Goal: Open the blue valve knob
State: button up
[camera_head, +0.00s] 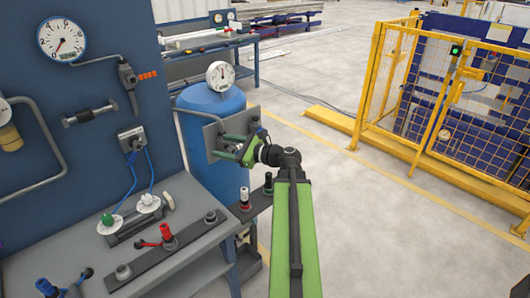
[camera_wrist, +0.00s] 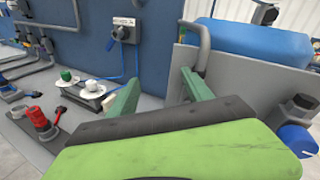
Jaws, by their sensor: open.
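My gripper (camera_head: 238,147) is stretched out in front of the grey plate beside the blue tank. In the wrist view its two green fingers (camera_wrist: 158,90) stand apart with nothing between them. A blue knob (camera_wrist: 296,139) on a dark fitting shows at the right edge of the wrist view, beside the grey plate and to the right of my fingers, not touching them. Another blue knob (camera_head: 45,287) on a dark valve body stands at the bottom left of the head view, on the bench. The frames do not show which of these the task means.
The grey bench (camera_head: 190,190) carries a red valve (camera_head: 166,234), a green knob (camera_head: 107,219) and a white knob (camera_head: 147,201). The blue tank (camera_head: 205,105) is behind the plate. Open floor lies right, before a yellow fence (camera_head: 400,90).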

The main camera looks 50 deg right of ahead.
jog(key=s+d+f+m+t+h+b, duration=0.1)
jog(key=s+d+f+m+h+b, duration=0.15)
jog(key=s+d, duration=0.7)
jog(key=s+d+f+m+t+h+b, duration=0.1)
jog(key=s+d+f+m+h+b, duration=0.2)
jog(key=s+d, duration=0.6)
jog(key=w+d+h, duration=0.1)
jog(key=w+d, duration=0.1)
jog(key=w, duration=1.7)
jog(key=shift+r+p, duration=0.4)
jog(key=shift+p, duration=0.05)
jog(key=shift+c, duration=0.2)
grip_shut()
